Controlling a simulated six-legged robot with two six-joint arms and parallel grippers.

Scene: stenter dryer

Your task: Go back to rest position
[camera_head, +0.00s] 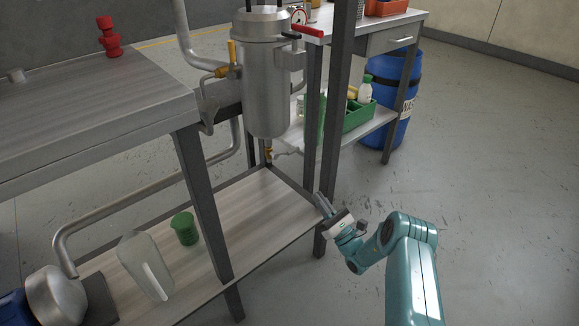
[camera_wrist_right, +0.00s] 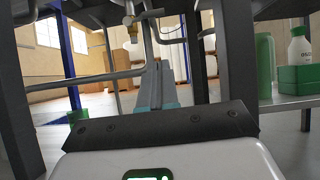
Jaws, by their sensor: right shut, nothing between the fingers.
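My right gripper (camera_head: 323,204) is at the end of the teal arm that comes in from the lower right in the head view. It is shut and empty, beside the dark table legs below the steel vessel (camera_head: 266,75). In the right wrist view its closed fingers (camera_wrist_right: 160,72) point forward between the frame's legs, with a brass valve (camera_wrist_right: 131,28) ahead and above. My left gripper does not show in either view.
A dark post (camera_head: 336,120) stands close to my right gripper. A blue barrel (camera_head: 393,95) and a green crate (camera_head: 358,117) are behind. The floor at right is clear.

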